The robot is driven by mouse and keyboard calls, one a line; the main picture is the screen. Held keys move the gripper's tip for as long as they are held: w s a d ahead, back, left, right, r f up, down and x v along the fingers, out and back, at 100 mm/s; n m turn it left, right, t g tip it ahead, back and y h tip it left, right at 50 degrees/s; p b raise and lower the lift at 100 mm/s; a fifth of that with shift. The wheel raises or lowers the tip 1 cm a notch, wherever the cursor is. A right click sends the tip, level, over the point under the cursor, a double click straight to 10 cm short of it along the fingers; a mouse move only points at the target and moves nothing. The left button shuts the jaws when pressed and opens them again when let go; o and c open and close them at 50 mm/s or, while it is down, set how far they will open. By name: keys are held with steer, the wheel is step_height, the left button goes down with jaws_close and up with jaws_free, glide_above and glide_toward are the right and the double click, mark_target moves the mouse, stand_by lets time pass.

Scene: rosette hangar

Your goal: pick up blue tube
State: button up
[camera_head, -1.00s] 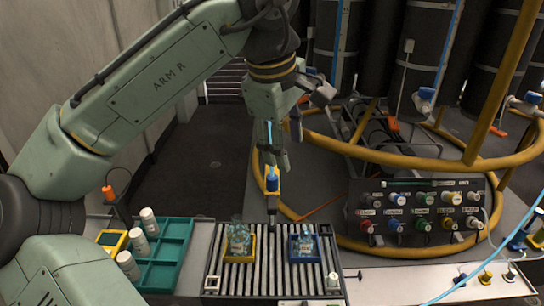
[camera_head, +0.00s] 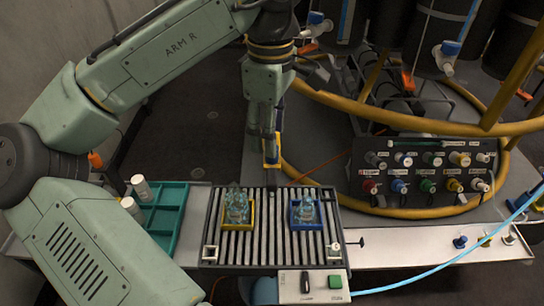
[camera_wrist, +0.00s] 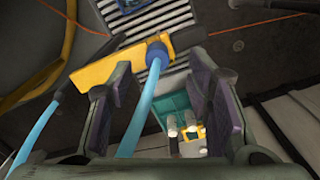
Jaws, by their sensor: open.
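The blue tube (camera_wrist: 142,110) shows in the wrist view as a light blue hose with a dark blue end fitting (camera_wrist: 157,53). The fitting sits at a yellow holder (camera_wrist: 120,62), which also shows in the head view (camera_head: 271,161). My gripper (camera_wrist: 165,85) is open, with one dark finger on each side of the tube. The tube runs between the fingers, nearer the left one, and I see no grip on it. In the head view my gripper (camera_head: 266,125) hangs pointing down at the holder and hides most of the tube there.
A slatted bench (camera_head: 271,240) carries a yellow tray (camera_head: 226,219) and a blue tray (camera_head: 294,222) with clear items. A green tray (camera_head: 166,215) with white bottles stands left. A knob panel (camera_head: 425,178) and thick yellow pipes (camera_head: 345,115) stand right. Another light blue hose (camera_head: 430,280) lies at lower right.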

step_height(320, 180, down, 4)
steer(key=shift+w+d+p, duration=0.1)
steer(key=shift+p, duration=0.2)
steer(key=shift+c, duration=0.5)
steer(key=c, duration=0.9)
